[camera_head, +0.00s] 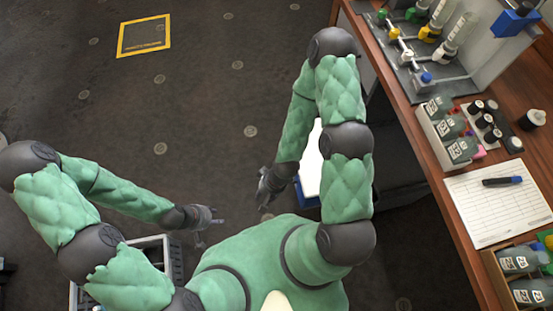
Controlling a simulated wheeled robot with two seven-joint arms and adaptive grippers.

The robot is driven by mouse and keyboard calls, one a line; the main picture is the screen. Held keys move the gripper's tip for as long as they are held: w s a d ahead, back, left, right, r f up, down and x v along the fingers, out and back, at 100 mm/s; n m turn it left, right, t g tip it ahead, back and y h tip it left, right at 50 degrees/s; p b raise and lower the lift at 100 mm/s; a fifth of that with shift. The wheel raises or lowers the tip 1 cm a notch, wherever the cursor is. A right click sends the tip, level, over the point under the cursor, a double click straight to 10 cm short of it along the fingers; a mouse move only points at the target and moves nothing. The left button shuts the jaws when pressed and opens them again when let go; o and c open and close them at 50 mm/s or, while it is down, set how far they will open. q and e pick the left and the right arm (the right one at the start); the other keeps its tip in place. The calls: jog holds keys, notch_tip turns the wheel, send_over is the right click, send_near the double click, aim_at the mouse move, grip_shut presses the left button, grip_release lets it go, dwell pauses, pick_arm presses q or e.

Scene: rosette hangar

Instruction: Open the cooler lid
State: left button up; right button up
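The cooler shows as a white lid (311,168) above a blue body (307,202), low beside the table. My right arm hides much of it, and I cannot make out its handle or hinge. The lid looks down on the body. My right gripper (265,200) hangs just left of the cooler, apart from the lid in the picture; its fingers are too small and dark to tell open from shut. My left gripper (217,216) is further left, over bare floor, away from the cooler. Its fingertips look apart with nothing between them.
A wooden table (433,172) runs along the right, with a bottle rack (431,130), a paper sheet (497,210) and a wooden box (489,262). A grey crate (176,258) stands at lower left. A yellow-framed square (144,35) marks the floor. The floor between is open.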

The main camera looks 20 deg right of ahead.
jog(key=s+a+f+n+g, duration=0.2)
jog(key=s+n+g, duration=0.1)
jog(key=s+n, duration=0.3)
jog(key=s+a+f+n+g, duration=0.2)
jog(key=s+a+n+g, duration=0.1)
jog(key=n, duration=0.4)
jog(key=s+d+f+n+h+b, duration=0.2)
jog(key=d+f+n+h, duration=0.3)
jog(key=d+n+h, duration=0.8)
jog(key=w+a+r+n+t+h+b, duration=0.1)
jog(key=w+r+n+t+h, duration=0.1)
jog(key=w+n+t, duration=0.6)
jog(key=w+a+r+n+t+h+b, duration=0.1)
jog(key=w+r+n+t+h, duration=0.15)
jog(key=w+n+t, duration=0.55)
pick_arm(q)
notch_tip(320, 180, down, 7)
jog(key=b, duration=0.3)
jog(key=shift+f, duration=0.2)
pick_arm(e)
jog(key=shift+n+g, duration=0.7)
jog(key=shift+w+a+x, duration=0.1)
jog(key=shift+w+x, duration=0.05)
jog(key=shift+x, duration=2.6)
jog(key=shift+w+a+x, duration=0.1)
jog(key=shift+w+x, duration=0.05)
jog(key=shift+x, duration=2.65)
